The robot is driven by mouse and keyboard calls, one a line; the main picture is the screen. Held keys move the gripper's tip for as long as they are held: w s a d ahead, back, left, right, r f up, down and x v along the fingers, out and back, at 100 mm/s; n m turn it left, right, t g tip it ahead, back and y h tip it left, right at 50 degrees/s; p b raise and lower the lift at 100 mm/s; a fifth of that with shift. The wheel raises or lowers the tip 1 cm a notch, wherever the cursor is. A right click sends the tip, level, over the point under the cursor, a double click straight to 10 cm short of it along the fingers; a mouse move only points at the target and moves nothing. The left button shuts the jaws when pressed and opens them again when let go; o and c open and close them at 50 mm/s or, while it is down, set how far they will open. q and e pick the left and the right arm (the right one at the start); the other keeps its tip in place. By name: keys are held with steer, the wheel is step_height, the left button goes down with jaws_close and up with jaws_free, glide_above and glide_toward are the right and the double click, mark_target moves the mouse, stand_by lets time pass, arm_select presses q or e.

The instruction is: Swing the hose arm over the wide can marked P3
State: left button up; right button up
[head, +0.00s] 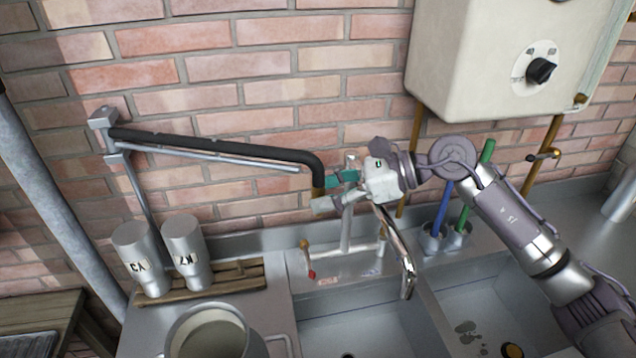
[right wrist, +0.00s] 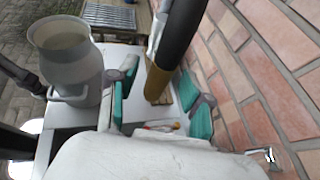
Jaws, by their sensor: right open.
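The hose arm (head: 215,145) is a black tube on a wall bracket at the left. It runs right along the brick wall and bends down to a brass end (head: 318,183). My right gripper (head: 334,190) is open at this bent end. In the right wrist view the black hose (right wrist: 180,35) and its brass tip (right wrist: 157,85) appear between the teal fingers (right wrist: 160,98); contact cannot be told. A wide grey can (head: 212,312) stands open below left, cut by the bottom edge; it also shows in the right wrist view (right wrist: 68,65). Its marking is not visible. My left gripper is not in view.
Two narrower marked cans (head: 140,258) (head: 187,252) stand upside down on a wooden rack (head: 215,277). A chrome tap (head: 398,245) rises over the sink (head: 365,325), close below my right gripper. Blue and green brushes (head: 465,205) and a wall heater (head: 470,60) are at right.

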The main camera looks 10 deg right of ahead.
steer(key=shift+x, duration=0.75)
jaws_close()
